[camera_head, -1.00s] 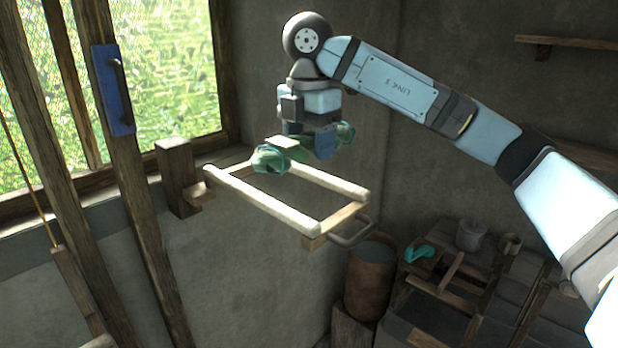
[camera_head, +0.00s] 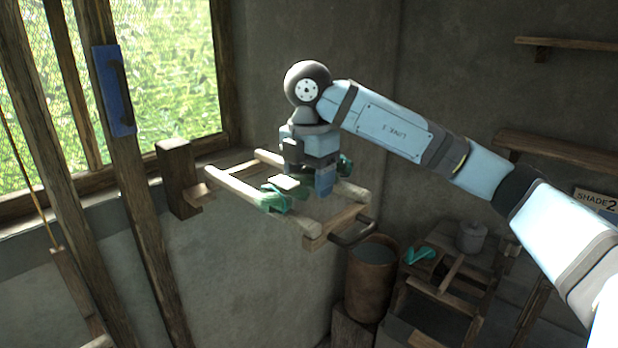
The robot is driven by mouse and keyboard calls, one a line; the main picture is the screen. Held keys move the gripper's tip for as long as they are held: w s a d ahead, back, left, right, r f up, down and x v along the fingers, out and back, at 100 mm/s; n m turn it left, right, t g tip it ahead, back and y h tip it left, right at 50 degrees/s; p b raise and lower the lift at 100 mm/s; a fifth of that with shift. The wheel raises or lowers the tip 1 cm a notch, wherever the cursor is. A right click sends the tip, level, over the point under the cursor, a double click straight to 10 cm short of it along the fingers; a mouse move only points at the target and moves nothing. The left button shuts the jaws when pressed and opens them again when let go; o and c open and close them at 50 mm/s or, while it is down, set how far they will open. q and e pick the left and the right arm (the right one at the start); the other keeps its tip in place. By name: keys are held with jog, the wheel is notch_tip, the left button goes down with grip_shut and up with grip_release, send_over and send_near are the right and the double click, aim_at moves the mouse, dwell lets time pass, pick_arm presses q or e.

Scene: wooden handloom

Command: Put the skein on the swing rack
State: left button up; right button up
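The green skein (camera_head: 274,198) is at the swing rack, in the head view. One end lies at the rack's near rail and the other end (camera_head: 346,165) shows by the far rail. The swing rack (camera_head: 232,198) is a pale wooden frame with two rails, reaching out from a wooden wall block. My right gripper (camera_head: 307,186) points down over the rack between the rails, shut on the skein's middle, which the gripper mostly hides. Whether the skein's weight rests on the rails cannot be told. My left gripper is not in view.
A metal handle (camera_head: 352,232) is on the rack's free end. Below stand a rusty water-filled barrel (camera_head: 370,280) and a wooden stand (camera_head: 445,290) with another green item (camera_head: 418,254) and a grey pot (camera_head: 471,237). Wooden posts (camera_head: 135,215) stand at left.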

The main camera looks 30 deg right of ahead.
aim_at(309, 171)
jog(key=o, duration=0.4)
jog(key=shift+c, duration=0.2)
jog(key=shift+r, duration=0.2)
notch_tip(309, 171, up, 12)
jog(key=shift+p, duration=0.35)
jog(key=shift+f, duration=0.1)
